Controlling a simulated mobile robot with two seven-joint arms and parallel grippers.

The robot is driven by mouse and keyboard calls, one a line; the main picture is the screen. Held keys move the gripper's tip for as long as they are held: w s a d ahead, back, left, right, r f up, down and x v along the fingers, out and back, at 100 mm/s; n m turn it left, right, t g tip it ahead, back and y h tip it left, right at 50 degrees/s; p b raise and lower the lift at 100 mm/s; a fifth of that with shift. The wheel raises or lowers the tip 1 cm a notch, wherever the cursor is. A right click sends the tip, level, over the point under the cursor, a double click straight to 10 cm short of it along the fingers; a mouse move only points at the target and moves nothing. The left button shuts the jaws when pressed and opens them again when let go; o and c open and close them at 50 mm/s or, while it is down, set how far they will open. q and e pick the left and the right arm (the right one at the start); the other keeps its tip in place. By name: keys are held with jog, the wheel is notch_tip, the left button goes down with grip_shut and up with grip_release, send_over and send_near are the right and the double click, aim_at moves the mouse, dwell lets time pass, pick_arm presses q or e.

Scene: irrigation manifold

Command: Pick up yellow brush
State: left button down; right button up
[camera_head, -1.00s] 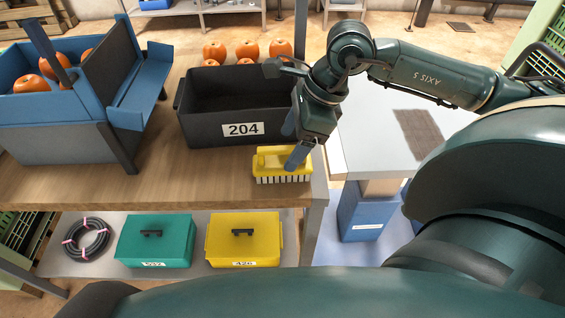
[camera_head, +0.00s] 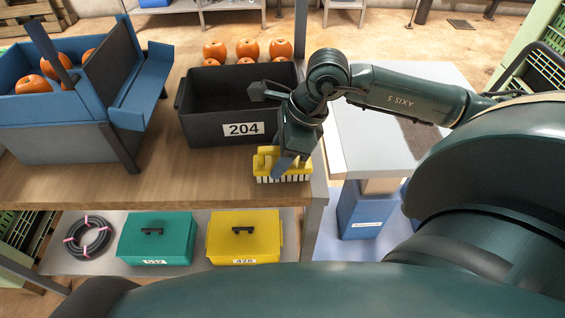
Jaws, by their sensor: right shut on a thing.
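The yellow brush (camera_head: 297,175) with pale bristles facing down is at the front right of the wooden tabletop (camera_head: 200,182), just in front of the black bin marked 204 (camera_head: 196,128). My right gripper (camera_head: 281,166) reaches down over it and is shut on the brush, with one blue finger showing against its front. The other finger is hidden. I cannot tell whether the bristles touch the tabletop. My left gripper does not show.
A blue and grey sorter (camera_head: 62,142) with orange fruit stands at the left. Several orange fruits sit behind the black bin. A green box (camera_head: 154,240), a yellow box (camera_head: 262,240) and a coiled hose (camera_head: 88,238) lie on the lower shelf. A grey table (camera_head: 375,135) stands at the right.

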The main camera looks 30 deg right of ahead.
jog(key=c, duration=0.4)
notch_tip(320, 180, up, 10)
dwell(0.5)
